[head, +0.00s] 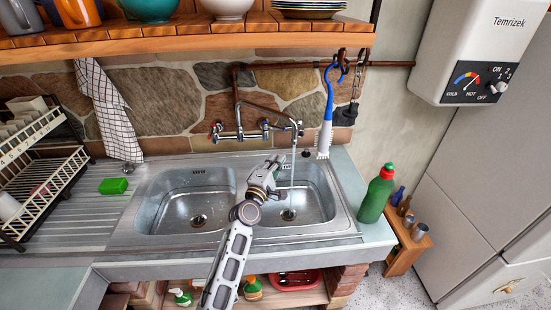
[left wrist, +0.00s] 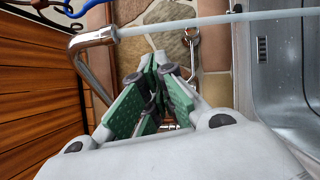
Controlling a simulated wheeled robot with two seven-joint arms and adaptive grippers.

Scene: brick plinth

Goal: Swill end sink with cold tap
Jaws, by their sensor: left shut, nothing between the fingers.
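The steel sink has two bowls, a left bowl (head: 165,215) and a right end bowl (head: 322,205). A wall mixer tap (head: 240,135) has its spout (head: 272,112) swung over the right bowl; the spout also shows in the left wrist view (left wrist: 95,40). A pale water stream (head: 291,165) falls from the spout into the right bowl and crosses the left wrist view (left wrist: 220,18). My left gripper (head: 276,166) is above the right bowl's left side, shut and empty, its green-padded fingers (left wrist: 152,72) together. My right gripper is out of view.
A blue-and-white brush (head: 326,120) hangs right of the tap. A green bottle (head: 375,195) stands on the right counter. A green sponge (head: 113,186) and dish rack (head: 40,165) are at left. A wooden shelf (head: 190,40) overhangs the sink.

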